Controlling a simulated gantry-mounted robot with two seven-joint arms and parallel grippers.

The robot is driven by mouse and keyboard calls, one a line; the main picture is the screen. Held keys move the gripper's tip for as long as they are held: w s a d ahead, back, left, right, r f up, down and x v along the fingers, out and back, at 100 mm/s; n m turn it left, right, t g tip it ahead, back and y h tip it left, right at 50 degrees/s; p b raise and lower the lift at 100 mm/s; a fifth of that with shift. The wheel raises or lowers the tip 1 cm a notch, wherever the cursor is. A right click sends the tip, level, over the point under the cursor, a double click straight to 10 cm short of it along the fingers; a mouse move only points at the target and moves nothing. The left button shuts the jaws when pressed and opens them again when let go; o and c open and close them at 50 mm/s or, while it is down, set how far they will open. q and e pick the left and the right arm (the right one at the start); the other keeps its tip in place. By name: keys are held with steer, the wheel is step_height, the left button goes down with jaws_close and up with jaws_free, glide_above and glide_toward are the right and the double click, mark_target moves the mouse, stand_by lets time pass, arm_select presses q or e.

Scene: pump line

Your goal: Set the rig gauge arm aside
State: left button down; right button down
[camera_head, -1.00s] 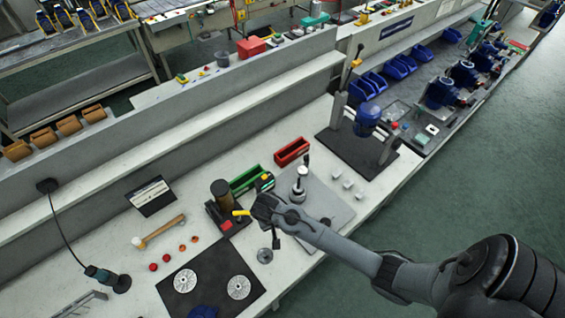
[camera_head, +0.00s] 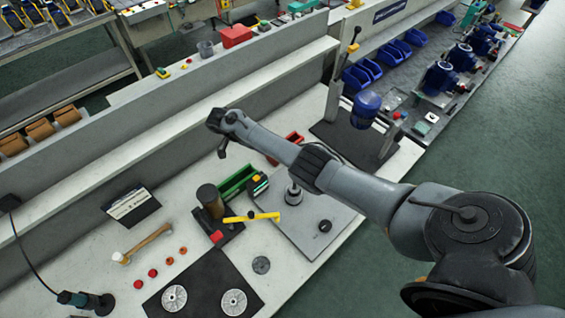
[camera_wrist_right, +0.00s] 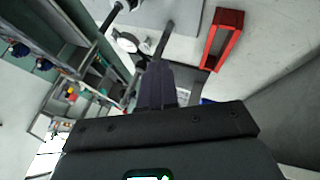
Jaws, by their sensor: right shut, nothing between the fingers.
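A yellow bar with a dark mark at its middle (camera_head: 252,217), which looks like the gauge arm, spans from the black stand to the left edge of the grey rig plate (camera_head: 312,236). I cannot tell what it rests on. A metal post (camera_head: 294,193) stands on the plate, its top hidden by my right arm. My right gripper (camera_head: 222,151) is shut and empty, above the bench behind the bar and apart from it. Its dark fingers show in the right wrist view (camera_wrist_right: 163,60). My left gripper is out of view.
A black stand with a brown cylinder (camera_head: 209,197), a green bin (camera_head: 237,181) and a red bin (camera_head: 291,143) stand behind the bar. The red bin shows in the wrist view (camera_wrist_right: 222,40). A mallet (camera_head: 147,243) lies left. A dark knob (camera_head: 325,226) sits on the plate.

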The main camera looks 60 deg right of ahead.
stand_by(0.4)
steer(key=s+d+f+p, duration=0.3)
steer(key=s+f+p, duration=0.1)
steer(key=s+f, duration=0.4)
steer(key=shift+s+d, duration=0.35)
stand_by(0.5)
steer(key=shift+a, duration=0.1)
